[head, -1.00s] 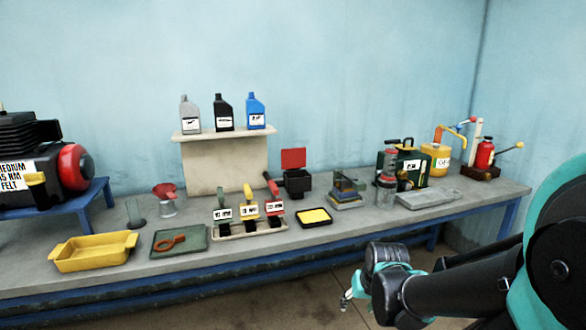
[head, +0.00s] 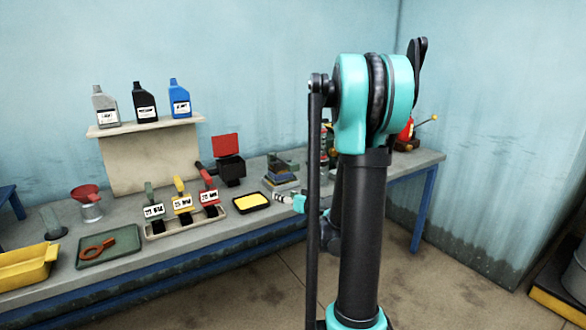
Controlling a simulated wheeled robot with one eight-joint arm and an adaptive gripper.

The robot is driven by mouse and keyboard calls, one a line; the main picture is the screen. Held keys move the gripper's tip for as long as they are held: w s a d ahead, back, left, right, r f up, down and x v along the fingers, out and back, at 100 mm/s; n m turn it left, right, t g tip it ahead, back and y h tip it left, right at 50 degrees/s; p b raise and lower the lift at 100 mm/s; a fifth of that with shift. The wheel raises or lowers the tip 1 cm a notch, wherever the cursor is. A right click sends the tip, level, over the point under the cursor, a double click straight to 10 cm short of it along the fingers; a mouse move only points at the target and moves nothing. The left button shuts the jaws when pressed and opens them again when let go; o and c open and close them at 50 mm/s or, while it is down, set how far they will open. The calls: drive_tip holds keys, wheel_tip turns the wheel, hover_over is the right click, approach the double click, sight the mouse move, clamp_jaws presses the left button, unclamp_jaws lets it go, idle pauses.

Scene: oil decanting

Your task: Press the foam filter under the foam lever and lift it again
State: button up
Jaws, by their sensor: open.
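Three labelled lever-like pieces, green (head: 153,203), yellow (head: 182,197) and red (head: 209,195), stand side by side in a pale tray (head: 160,232) on the bench. Their labels are too small to read, so I cannot tell which is the foam lever. A yellow pad (head: 251,201) lies in a shallow black tray to their right; I cannot tell whether it is the foam filter.
A black box with a red panel (head: 225,146) and a stack of coloured plates (head: 281,170) stand behind. A green tray (head: 110,252) with an orange ring tool and a yellow pan (head: 25,268) lie left. My arm hides much of the bench's right part.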

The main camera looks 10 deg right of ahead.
sight(295, 168)
drive_tip(key=w+d+m+t+h, duration=0.1)
drive_tip(key=w+d+t+h, duration=0.15)
drive_tip(key=d, duration=0.25)
drive_tip(key=w+d+m+t+h, duration=0.1)
drive_tip(key=w+d, duration=0.2)
drive_tip(key=d, duration=0.2)
drive_tip(key=shift+y, duration=0.25)
drive_tip(key=w, duration=0.6)
drive_tip(key=w+a, duration=0.1)
drive_tip(key=w, duration=1)
drive_tip(key=shift+w+a+r, duration=0.3)
drive_tip(key=shift+a+r, duration=0.1)
drive_tip(key=shift+c, duration=0.4)
clamp_jaws()
